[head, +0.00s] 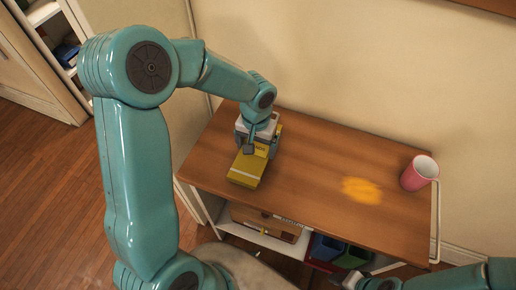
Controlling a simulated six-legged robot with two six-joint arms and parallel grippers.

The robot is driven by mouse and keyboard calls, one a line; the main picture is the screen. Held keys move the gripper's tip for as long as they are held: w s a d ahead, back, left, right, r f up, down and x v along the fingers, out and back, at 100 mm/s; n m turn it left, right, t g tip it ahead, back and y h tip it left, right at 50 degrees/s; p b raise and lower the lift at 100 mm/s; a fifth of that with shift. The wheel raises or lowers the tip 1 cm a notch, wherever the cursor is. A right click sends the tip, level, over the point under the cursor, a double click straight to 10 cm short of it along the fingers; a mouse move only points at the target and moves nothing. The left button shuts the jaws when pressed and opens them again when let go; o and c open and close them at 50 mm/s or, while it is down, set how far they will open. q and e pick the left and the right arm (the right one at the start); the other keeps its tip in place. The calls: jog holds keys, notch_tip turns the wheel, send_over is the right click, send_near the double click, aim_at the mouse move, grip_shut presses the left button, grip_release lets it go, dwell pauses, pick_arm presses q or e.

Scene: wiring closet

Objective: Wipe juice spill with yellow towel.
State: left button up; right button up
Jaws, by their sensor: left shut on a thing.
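The folded yellow towel (245,174), with a pale stripe across it, is at the left part of the wooden tabletop. My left gripper (254,148) is shut on its far end from above. I cannot tell whether the towel touches the tabletop or is just above it. The orange-yellow juice spill (361,190) is a flat patch on the right half of the top, apart from the towel. My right gripper (346,279) is low at the bottom right, below the table's front edge; its fingers are too small and dark to read.
A pink cup (416,177) stands upright right of the spill, near the right end of the wooden table (300,170). A white rail (437,215) runs at that end. A lower shelf holds a wooden box (268,223) and coloured bins (338,250). The top between towel and spill is clear.

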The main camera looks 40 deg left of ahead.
pick_arm(q)
jog(key=shift+r+p, duration=1.25)
jog(key=shift+r, duration=0.8)
